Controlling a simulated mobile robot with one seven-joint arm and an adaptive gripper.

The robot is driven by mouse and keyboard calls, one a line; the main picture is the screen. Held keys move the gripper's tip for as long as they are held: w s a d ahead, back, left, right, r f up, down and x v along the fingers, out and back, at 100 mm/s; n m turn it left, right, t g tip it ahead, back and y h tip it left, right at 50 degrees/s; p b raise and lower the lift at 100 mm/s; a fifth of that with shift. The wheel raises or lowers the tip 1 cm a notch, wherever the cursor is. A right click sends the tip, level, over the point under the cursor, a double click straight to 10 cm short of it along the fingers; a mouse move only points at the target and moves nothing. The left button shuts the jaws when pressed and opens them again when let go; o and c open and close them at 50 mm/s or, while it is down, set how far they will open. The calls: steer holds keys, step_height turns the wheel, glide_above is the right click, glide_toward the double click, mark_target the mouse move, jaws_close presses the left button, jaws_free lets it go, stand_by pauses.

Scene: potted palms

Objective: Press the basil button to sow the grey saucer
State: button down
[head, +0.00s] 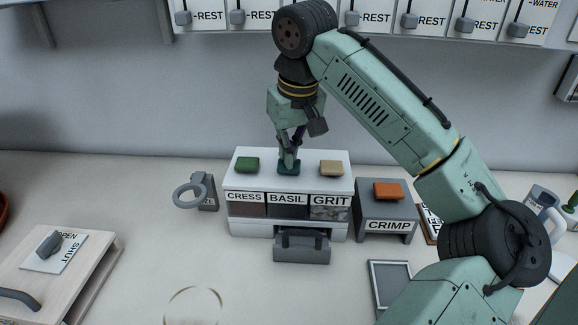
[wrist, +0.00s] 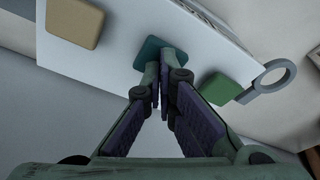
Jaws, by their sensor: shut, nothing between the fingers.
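The white dispenser (head: 340,186) stands at the back with windows labelled CRESS, BASIL and GRIT. The teal button (head: 283,171) sits on its top above the BASIL label, between a green button (head: 247,164) and a tan button (head: 331,168). My gripper (head: 289,160) points down with its fingertips at the teal button; I cannot tell whether the button is pressed in. In the wrist view, the shut, empty fingers (wrist: 164,75) overlap the teal button (wrist: 148,50). A dark grey tray-like part (head: 302,254) sits at the dispenser's front below BASIL. I cannot make out a grey saucer.
A grey CRIMP block (head: 386,212) with an orange button (head: 388,190) stands close on the right. A grey ring-shaped holder (head: 190,195) stands left of the dispenser. A wooden box (head: 90,270) is at front left. Levers line the wall above.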

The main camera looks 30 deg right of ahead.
steer(key=shift+f, duration=0.15)
step_height(320, 180, up, 7)
steer(key=p, duration=0.6)
steer(key=shift+p, duration=0.35)
steer(key=shift+a, duration=0.1)
stand_by(0.5)
